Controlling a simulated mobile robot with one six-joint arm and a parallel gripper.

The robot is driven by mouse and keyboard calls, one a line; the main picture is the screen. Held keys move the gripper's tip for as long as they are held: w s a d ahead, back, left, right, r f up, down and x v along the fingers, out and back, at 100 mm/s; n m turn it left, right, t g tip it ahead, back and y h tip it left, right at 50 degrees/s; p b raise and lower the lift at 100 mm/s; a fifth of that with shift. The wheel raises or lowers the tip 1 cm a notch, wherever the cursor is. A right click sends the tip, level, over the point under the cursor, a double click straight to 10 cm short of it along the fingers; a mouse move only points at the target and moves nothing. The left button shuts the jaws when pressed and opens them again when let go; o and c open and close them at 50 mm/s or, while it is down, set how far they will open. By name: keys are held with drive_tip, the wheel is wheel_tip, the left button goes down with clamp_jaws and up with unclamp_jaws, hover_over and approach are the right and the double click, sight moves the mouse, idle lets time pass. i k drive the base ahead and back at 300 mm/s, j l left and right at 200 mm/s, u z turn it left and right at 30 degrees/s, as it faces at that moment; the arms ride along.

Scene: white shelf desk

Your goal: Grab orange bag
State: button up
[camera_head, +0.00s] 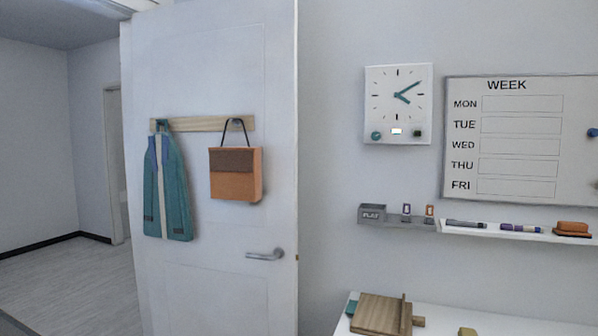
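The orange bag (234,184) hangs on the open white door in the camera_head view, left of the picture's middle. It is boxy, with a brown upper flap and a dark strap. The strap loops over a hook on a wooden hook rail (200,124). A teal jacket (168,190) hangs from the same rail to the left, with a gap between it and the bag. My gripper is not in view.
The door (215,270) has a lever handle (265,255) below and right of the bag. On the right wall are a clock (398,104), a week board (522,138) and a narrow shelf (480,231). A white desk (450,322) holds wooden items. Floor shows at left.

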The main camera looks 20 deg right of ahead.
sight(235, 173)
drive_tip(key=i+u, duration=0.2)
drive_tip(key=i, duration=0.25)
drive_tip(key=i+l+u, duration=0.15)
drive_tip(key=i, duration=0.35)
drive_tip(key=i+l+u, duration=0.2)
drive_tip(key=i, duration=0.25)
drive_tip(key=i+l+u, duration=0.2)
drive_tip(key=i, duration=0.3)
drive_tip(key=i+l+u, duration=0.15)
drive_tip(key=i, duration=0.25)
